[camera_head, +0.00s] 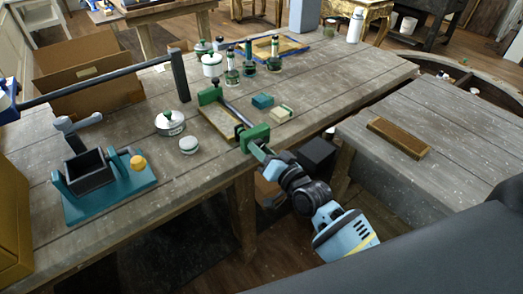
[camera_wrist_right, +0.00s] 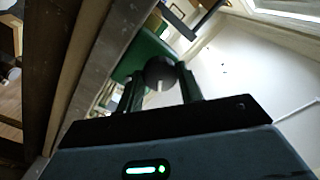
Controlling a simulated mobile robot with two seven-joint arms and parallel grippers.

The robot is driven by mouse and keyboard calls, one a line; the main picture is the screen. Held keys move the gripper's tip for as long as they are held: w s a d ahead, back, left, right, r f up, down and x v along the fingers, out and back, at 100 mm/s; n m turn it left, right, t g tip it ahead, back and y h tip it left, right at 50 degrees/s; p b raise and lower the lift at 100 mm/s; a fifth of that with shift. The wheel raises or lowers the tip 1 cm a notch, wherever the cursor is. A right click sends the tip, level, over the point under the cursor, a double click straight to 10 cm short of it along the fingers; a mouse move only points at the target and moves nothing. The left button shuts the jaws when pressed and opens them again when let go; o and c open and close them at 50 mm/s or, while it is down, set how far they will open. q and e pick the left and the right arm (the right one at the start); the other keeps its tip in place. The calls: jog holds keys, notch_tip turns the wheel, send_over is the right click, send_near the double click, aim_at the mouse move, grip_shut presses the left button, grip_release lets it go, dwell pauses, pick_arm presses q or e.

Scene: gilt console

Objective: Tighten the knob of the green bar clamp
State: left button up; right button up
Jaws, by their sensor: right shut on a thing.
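The green bar clamp (camera_head: 255,136) lies across the front edge of the wooden workbench, its bar running back along a flat board (camera_head: 217,121) to a green far jaw (camera_head: 210,96). My right gripper (camera_head: 262,152) reaches up from the lower right to the clamp's near end, off the bench edge. In the right wrist view, the round dark knob (camera_wrist_right: 160,70) sits between the two fingers of this gripper (camera_wrist_right: 161,84), which is shut on it. The green clamp body (camera_wrist_right: 143,52) shows behind the knob. The head view hides most of the knob. My left gripper is not in view.
A teal-based vise (camera_head: 110,194) with a yellow ball stands front left. A brown block (camera_head: 398,138) rests on the right-hand surface.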

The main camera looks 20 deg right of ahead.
jog(key=shift+s+f, duration=0.1)
jog(key=shift+f, duration=0.2)
jog(key=o, duration=0.6)
jog(key=shift+c, duration=0.2)
jog(key=o, duration=0.4)
jog(key=shift+s+d+r, duration=0.15)
jog(key=shift+o, duration=0.2)
jog(key=shift+r, duration=0.1)
jog(key=v, duration=0.7)
jog(key=shift+s+b, duration=0.3)
jog(key=shift+b, duration=0.1)
jog(key=shift+d, duration=0.1)
